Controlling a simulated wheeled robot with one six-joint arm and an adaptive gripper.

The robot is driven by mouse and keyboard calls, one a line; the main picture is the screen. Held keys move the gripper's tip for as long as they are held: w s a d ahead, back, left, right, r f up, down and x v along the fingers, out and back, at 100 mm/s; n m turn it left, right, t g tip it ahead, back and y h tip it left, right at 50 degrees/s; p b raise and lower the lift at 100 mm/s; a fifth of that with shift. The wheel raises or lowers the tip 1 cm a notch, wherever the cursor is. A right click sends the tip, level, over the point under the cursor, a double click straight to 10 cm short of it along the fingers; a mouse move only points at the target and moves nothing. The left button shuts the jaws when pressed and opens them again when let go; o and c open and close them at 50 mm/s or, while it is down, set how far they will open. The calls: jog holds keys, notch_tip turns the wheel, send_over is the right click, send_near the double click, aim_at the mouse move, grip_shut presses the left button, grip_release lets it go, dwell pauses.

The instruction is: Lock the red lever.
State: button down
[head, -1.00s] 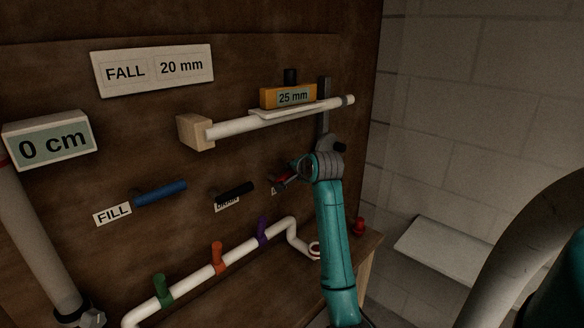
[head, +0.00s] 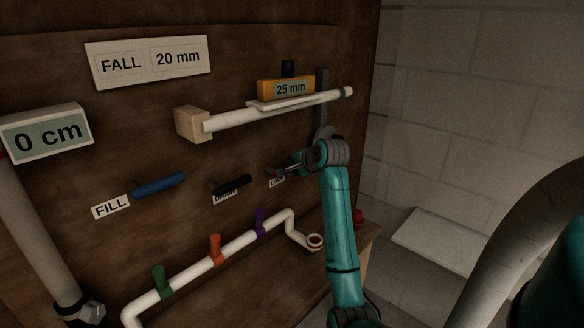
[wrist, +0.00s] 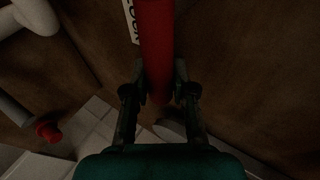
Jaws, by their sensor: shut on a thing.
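The red lever (wrist: 156,45) runs down the middle of the wrist view, between the two fingers of my gripper (wrist: 160,84). The fingers are shut on it from both sides. In the head view my gripper (head: 292,165) is at the board, just above the white label (head: 276,182), and hides most of the lever there. The label partly shows beside the lever in the wrist view (wrist: 131,20) and reads "LOCK". Whether the lever is locked cannot be told.
A blue lever (head: 160,185) and a black lever (head: 232,187) are to the left. A white pipe (head: 220,135) with an orange "25 mm" gauge (head: 286,89) runs above. A lower pipe (head: 190,283) carries green, orange and purple handles. A red knob (head: 358,216) is behind my arm.

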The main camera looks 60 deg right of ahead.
jog(key=c, duration=0.9)
grip_release()
jog(key=shift+f, duration=0.1)
jog(key=v, duration=1.2)
